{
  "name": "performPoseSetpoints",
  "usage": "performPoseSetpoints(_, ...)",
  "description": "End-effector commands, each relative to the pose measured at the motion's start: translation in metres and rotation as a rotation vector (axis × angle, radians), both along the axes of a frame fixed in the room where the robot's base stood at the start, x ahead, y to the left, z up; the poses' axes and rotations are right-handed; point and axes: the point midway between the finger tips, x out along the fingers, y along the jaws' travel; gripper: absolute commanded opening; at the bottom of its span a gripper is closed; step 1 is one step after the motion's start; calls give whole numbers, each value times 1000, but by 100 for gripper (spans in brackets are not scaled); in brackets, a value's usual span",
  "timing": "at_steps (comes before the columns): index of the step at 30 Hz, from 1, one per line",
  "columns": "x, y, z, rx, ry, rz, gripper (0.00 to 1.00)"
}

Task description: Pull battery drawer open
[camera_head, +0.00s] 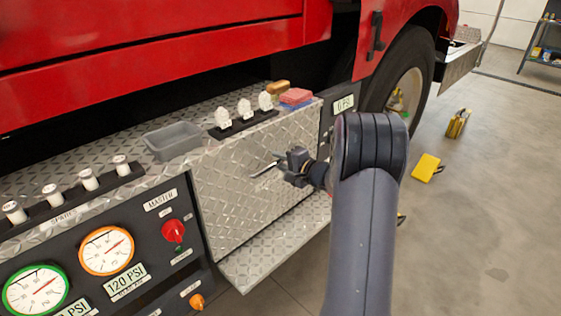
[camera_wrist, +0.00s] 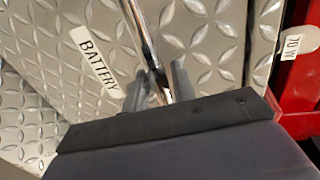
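The battery drawer front (camera_head: 235,195) is a silver diamond-plate panel in the truck's bumper, and looks flush with it. In the wrist view its face (camera_wrist: 205,30) carries a white BATTERY label (camera_wrist: 93,57). A thin chrome bar handle (camera_head: 264,169) is on the drawer front; it also shows in the wrist view (camera_wrist: 139,27). My gripper (camera_head: 290,165) is at the right end of the handle. In the wrist view my gripper (camera_wrist: 158,85) has a finger on each side of the bar, with a visible gap between them. Contact with the bar is not clear.
A grey tray (camera_head: 173,141), white caps on a black rack (camera_head: 244,112) and red and blue folded items (camera_head: 296,97) sit on the bumper top. A gauge panel (camera_head: 140,245) is at left. A diamond-plate step (camera_head: 275,245) lies below. Yellow chocks (camera_head: 426,167) are on the floor.

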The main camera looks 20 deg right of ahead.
Motion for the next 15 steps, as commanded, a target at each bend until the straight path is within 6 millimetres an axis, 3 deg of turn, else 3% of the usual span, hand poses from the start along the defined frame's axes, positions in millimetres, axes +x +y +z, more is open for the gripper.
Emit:
performPoseSetpoints(9,0,0,0,0,0,0,0)
performPoseSetpoints(15,0,0,0,0,0,0,0)
